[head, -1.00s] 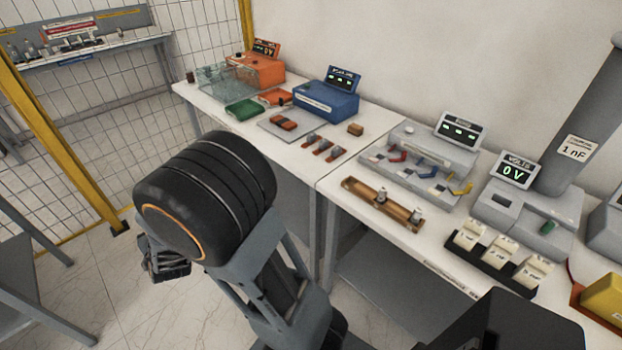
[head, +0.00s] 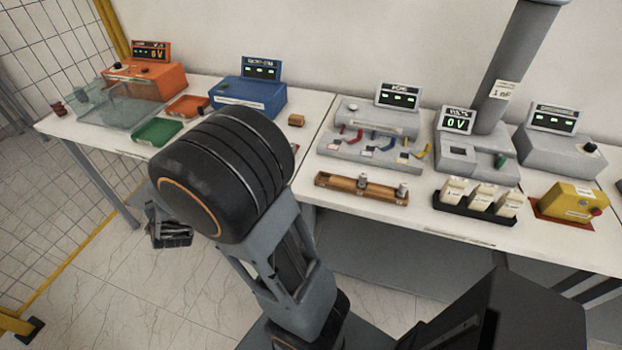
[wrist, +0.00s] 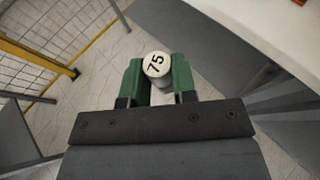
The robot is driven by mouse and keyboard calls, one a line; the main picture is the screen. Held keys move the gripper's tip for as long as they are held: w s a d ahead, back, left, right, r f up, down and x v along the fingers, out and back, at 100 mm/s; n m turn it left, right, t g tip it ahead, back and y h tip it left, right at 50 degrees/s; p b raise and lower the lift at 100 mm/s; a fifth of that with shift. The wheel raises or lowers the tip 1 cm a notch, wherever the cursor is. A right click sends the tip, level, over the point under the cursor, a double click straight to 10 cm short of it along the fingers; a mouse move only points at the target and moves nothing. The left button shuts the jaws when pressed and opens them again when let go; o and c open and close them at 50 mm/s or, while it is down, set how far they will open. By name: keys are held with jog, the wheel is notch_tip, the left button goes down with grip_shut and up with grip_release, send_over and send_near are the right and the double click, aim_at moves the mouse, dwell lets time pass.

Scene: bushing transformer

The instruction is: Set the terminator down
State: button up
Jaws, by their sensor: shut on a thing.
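The terminator appears in the wrist view as a short white cylinder (wrist: 156,66) with "75" on its top face. My gripper (wrist: 158,84) is shut on it, with one green finger on each side. It is held in the air in front of the bench, over the floor. In the head view my gripper (head: 168,232) is at the lower left, partly hidden behind my arm, and the terminator cannot be made out there.
The white bench (head: 350,221) carries a wooden holder (head: 362,189) with small metal pieces, a grey panel with coloured levers (head: 370,150), a voltmeter (head: 470,150), a black rack of white blocks (head: 475,207), a green tray (head: 157,131) and a blue unit (head: 248,95). A yellow-framed mesh fence (head: 60,60) stands left.

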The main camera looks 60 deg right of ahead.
jog(key=s+d+r+m+g+h+b, duration=0.2)
jog(key=s+d+m+g+h, duration=0.1)
jog(key=d, duration=0.4)
jog(key=s+d+r+m+g+h+b, duration=0.1)
jog(key=s+d+r+m+g+h, duration=0.2)
jog(key=d, duration=0.4)
jog(key=s+d+r+m+g+h+b, duration=0.2)
jog(key=s+d+m+g, duration=0.15)
jog(key=d, duration=0.35)
jog(key=s+d+m+g+y+b, duration=0.25)
jog(key=s+m+g, duration=0.35)
jog(key=s, duration=0.5)
jog(key=s+d+m+g+y+b, duration=0.1)
jog(key=s+d+m+g+b, duration=0.15)
jog(key=s+m+g, duration=0.65)
jog(key=shift+w+d+f+n+t, duration=0.35)
jog(key=shift+w+d+f, duration=0.75)
jog(key=shift+d+f, duration=0.6)
jog(key=shift+w+d+f+n+t, duration=0.35)
jog(key=shift+w+d+f, duration=0.75)
jog(key=shift+d+f, duration=0.6)
jog(key=shift+w+d+f+n+t, duration=0.25)
jog(key=shift+w+d+f+t, duration=0.2)
jog(key=shift+w+d+f, duration=0.95)
jog(key=shift+s+d+f, duration=0.1)
jog(key=shift+s+f, duration=0.05)
jog(key=shift+f, duration=0.7)
jog(key=shift+s+d+f, duration=0.1)
jog(key=shift+s+f, duration=0.05)
jog(key=shift+f, duration=0.7)
